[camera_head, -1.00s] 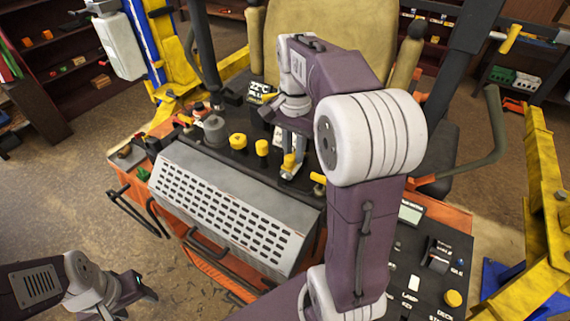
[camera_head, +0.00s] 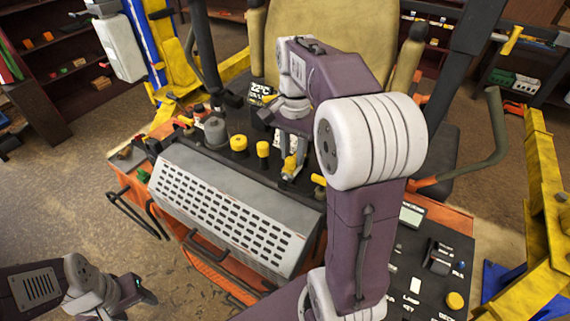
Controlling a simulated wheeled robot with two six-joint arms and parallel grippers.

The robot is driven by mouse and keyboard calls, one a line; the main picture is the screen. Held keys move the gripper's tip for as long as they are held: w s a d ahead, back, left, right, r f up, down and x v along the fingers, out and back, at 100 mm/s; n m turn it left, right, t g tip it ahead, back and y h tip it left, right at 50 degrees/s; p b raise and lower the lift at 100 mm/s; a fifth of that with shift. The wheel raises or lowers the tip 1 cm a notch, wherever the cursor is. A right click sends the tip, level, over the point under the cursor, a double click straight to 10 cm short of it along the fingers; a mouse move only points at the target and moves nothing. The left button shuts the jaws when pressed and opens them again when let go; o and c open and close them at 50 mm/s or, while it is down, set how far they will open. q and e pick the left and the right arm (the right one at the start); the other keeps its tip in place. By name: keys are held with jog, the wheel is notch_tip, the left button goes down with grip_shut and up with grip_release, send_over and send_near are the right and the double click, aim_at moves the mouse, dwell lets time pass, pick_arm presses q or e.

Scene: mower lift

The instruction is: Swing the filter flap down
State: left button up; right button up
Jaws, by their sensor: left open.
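A grey perforated panel (camera_head: 230,207), which looks like the filter flap, slopes across the front of the orange mower. It appears raised, with an orange opening below it and a dark handle (camera_head: 208,250) near its lower edge. My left gripper (camera_head: 146,292) is open and empty at the lower left, below and apart from the panel. My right gripper (camera_head: 291,168) points down behind the panel's upper edge, at a yellow-capped part among the engine fittings. Its fingers are small and partly hidden, so its grip is unclear.
Yellow caps (camera_head: 239,143) and a grey cylinder (camera_head: 215,131) stand behind the panel. A control panel (camera_head: 428,270) lies at the right, beside a yellow lift post (camera_head: 545,215). A dark bar handle (camera_head: 135,212) juts out at the left.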

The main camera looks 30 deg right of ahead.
jog(key=shift+s+a+f, duration=0.15)
jog(key=shift+s+f, duration=0.1)
jog(key=shift+f, duration=0.15)
jog(key=o, duration=0.3)
notch_tip(320, 180, up, 8)
jog(key=p, duration=0.7)
jog(key=shift+f, duration=0.25)
